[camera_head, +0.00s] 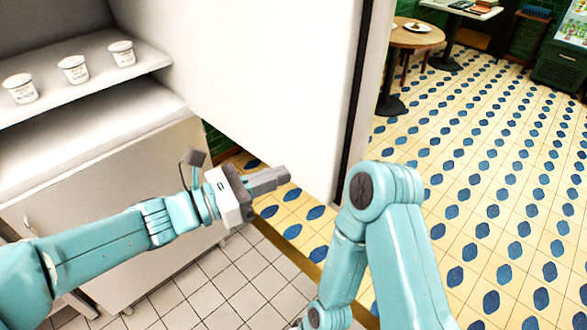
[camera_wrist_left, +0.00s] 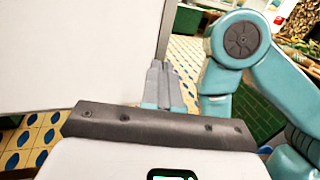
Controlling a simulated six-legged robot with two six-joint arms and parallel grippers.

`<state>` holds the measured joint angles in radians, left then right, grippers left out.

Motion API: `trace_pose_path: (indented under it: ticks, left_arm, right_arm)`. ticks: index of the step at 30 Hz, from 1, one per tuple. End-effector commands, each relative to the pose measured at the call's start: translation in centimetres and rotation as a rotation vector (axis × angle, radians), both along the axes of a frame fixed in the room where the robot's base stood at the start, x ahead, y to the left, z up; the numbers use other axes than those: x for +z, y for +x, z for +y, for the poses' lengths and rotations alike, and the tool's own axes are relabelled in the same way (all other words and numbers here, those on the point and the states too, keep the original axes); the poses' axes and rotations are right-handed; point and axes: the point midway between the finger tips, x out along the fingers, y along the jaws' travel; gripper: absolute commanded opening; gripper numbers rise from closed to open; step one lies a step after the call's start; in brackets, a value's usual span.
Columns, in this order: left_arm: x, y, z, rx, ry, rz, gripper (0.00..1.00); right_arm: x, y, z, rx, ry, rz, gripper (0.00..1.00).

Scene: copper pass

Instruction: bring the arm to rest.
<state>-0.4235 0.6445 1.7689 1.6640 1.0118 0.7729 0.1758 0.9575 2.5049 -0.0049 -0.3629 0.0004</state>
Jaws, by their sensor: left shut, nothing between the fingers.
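My left arm comes in from the left in the head view. Its gripper (camera_head: 268,181) is shut and empty, in front of the lower part of a white open door (camera_head: 260,70). The shut fingers also show in the left wrist view (camera_wrist_left: 157,80), with the door (camera_wrist_left: 75,50) to their left. My right arm (camera_head: 385,220) is bent at the elbow right of the left gripper. It also shows in the left wrist view (camera_wrist_left: 240,50). The right gripper is out of sight.
An open white cabinet (camera_head: 85,140) stands at left, with three white tubs (camera_head: 73,69) on its shelf. A round wooden table (camera_head: 405,36) with a plate stands far back. A dark green drinks cooler (camera_head: 560,67) is at far right. Patterned floor (camera_head: 500,180) is clear.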

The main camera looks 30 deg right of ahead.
Motion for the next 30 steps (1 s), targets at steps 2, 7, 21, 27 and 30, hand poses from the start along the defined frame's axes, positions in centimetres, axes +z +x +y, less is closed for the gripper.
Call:
trace_pose_path:
  ticks: [2,7,21,27,30]
  left_arm:
    - [-0.1,-0.4,1.5,0.003,-0.002,-0.001,0.0]
    - [-0.1,-1.1,3.7,0.001,-0.002,-0.001,0.0]
    - [-5.4,1.7,8.1,0.087,0.027,0.121,0.0]
    - [-20.4,-2.7,12.9,0.024,0.317,0.279,0.0]
    - [-27.2,-7.0,15.7,-0.061,0.505,0.266,0.0]
  right_arm:
    - [-0.7,0.0,0.0,0.0,0.0,0.0,0.43]
    - [-1.1,0.0,0.0,0.0,0.0,0.0,0.43]
    - [-1.1,0.0,0.0,0.0,0.0,0.0,0.43]
    - [-1.1,0.0,0.0,0.0,0.0,0.0,0.43]
    - [-1.1,0.0,0.0,0.0,0.0,0.0,0.43]
